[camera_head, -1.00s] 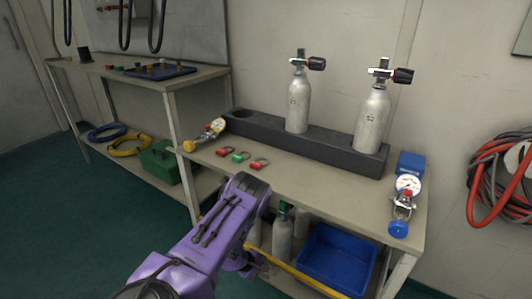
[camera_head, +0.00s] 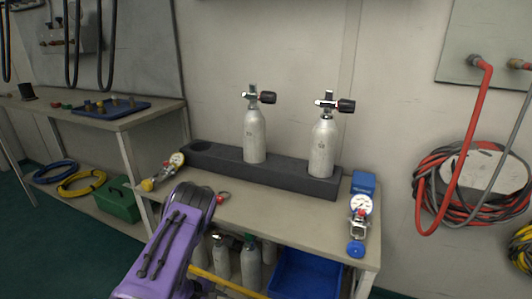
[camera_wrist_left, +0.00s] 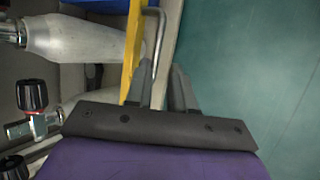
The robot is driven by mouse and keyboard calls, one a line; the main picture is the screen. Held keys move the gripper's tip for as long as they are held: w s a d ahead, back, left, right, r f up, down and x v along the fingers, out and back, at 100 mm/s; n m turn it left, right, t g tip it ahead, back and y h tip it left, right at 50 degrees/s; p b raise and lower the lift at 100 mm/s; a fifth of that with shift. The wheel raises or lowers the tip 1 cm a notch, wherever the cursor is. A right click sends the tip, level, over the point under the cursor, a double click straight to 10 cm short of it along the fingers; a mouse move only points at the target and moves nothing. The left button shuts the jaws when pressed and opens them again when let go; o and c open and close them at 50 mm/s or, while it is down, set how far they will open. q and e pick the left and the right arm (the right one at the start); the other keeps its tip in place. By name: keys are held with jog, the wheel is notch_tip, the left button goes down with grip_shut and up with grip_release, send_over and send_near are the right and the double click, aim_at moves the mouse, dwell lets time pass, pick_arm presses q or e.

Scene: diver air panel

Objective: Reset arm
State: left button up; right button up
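My purple left arm (camera_head: 165,250) reaches up from the bottom of the head view, in front of the workbench (camera_head: 285,205). It hides my left gripper there. In the left wrist view the two fingers of my left gripper (camera_wrist_left: 163,88) stand apart. A bent grey metal rod (camera_wrist_left: 155,40) shows in line with the gap; whether it touches the fingers I cannot tell. My right gripper is in neither current view.
Two grey cylinders (camera_head: 255,135) (camera_head: 323,148) stand in a black rack (camera_head: 222,160). Regulators with gauges lie at the bench's left (camera_head: 165,172) and right (camera_head: 359,225). A red tag (camera_head: 223,196) shows beside my arm. A blue bin (camera_head: 302,275) and more cylinders (camera_head: 221,257) are below.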

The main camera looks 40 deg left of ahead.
pick_arm(q)
jog(key=s+d+r+m+g+y, duration=0.2)
jog(key=s+d+m+g+y, duration=0.3)
jog(key=s+d+m, duration=0.9)
jog(key=d+r+t+y+p, duration=0.1)
jog(key=d+r+p, duration=0.2)
jog(key=r+p, duration=1.6)
jog(key=shift+s+r+n+p, duration=0.3)
jog(key=shift+s+r+p, duration=0.05)
jog(key=shift+r, duration=0.15)
jog(key=shift+s, duration=0.15)
